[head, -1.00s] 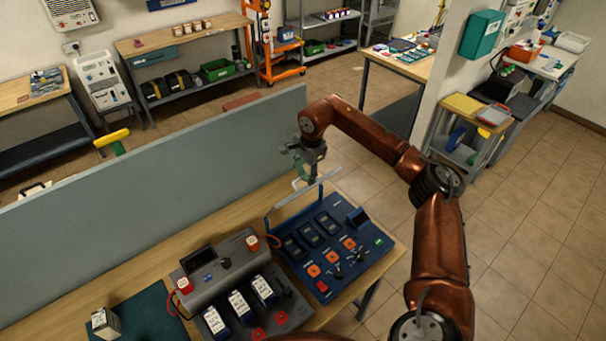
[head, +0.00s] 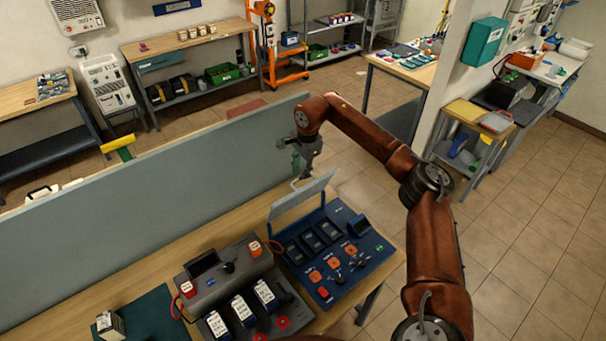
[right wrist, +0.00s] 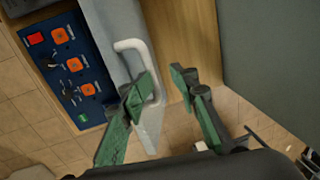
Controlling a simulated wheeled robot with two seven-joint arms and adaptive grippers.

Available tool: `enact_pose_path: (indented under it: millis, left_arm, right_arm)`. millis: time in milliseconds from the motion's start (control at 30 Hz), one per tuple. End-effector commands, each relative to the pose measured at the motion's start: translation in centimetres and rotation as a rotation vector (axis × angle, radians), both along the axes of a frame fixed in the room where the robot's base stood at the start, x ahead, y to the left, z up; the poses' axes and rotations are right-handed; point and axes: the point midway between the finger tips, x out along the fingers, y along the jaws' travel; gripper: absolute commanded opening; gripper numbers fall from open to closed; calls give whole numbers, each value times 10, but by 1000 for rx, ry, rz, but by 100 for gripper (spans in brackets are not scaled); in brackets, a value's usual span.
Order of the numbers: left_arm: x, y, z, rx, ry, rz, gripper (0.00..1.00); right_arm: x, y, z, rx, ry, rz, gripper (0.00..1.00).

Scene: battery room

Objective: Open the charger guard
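The charger guard (head: 303,197) is a pale, see-through panel at the back of the blue charger panel (head: 334,250). It stands raised, with the orange and black controls in front of it uncovered. Its white handle (right wrist: 133,45) shows in the right wrist view, and part of it is hidden behind one finger. My right gripper (head: 303,160) is above the guard's top edge, at the handle. In the wrist view its two green-padded fingers (right wrist: 162,78) are apart, with the handle's end in or just behind the gap; contact is unclear. My left gripper is not in view.
A grey divider (head: 150,205) runs behind the bench, close to my right gripper. A grey unit (head: 232,282) with white-labelled modules and red cables stands left of the charger. A boxed item (head: 110,324) rests on a dark green mat (head: 155,318).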

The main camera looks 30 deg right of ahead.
Motion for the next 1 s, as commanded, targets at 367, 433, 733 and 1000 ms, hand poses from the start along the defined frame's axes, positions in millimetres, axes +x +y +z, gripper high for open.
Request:
enact_pose_path:
  millis: [367, 433, 733, 1000]
  left_arm:
    - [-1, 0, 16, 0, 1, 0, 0]
    - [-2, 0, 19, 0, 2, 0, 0]
    - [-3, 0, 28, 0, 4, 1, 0]
    - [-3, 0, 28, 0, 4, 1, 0]
  right_arm:
    - [20, 4, 19, 2, -1, 0, 26]
    - [23, 5, 22, 1, -1, -1, 26]
    - [36, 6, 32, 0, -1, 0, 26]
    - [37, 6, 31, 0, -1, 0, 26]
